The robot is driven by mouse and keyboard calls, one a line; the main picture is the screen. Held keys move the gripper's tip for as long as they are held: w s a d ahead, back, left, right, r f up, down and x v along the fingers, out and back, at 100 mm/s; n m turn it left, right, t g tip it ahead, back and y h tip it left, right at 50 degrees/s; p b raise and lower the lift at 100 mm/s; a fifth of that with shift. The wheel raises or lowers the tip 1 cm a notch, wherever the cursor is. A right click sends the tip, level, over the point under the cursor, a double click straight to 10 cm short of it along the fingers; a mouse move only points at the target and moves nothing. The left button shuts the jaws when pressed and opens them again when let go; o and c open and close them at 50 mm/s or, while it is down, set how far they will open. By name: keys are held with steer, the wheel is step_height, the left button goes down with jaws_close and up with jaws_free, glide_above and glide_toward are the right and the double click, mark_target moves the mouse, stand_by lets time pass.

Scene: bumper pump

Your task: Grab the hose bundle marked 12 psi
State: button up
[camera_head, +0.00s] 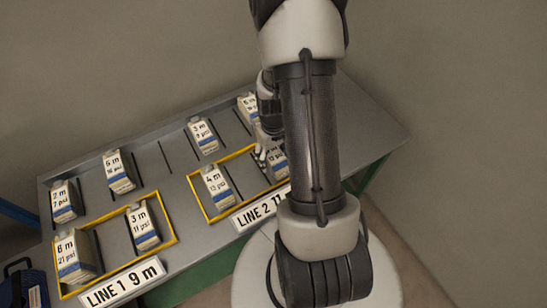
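Several white hose bundles with blue bands and printed labels lie on a grey table. One bundle (279,162) at the right of the LINE 2 yellow frame has a label that seems to read 12 psi, but it is partly covered by my arm and gripper. Another bundle (216,187) in the same frame reads 4 m, with a psi number that looks like 12 or 13; I cannot tell which. My gripper (262,155) is at the left upper side of the partly covered bundle. Its fingers are small and partly hidden, so I cannot tell whether they are open or touch it.
The LINE 1 yellow frame (176,238) holds two bundles, one (142,227) marked 3 m, 11 psi. Other bundles stand along the back: 2 m, 7 psi (65,202), another (118,172), another (202,135) and one by my arm (248,109). Dark dividers separate the slots.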

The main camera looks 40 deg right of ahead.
steer(key=c, duration=1.1)
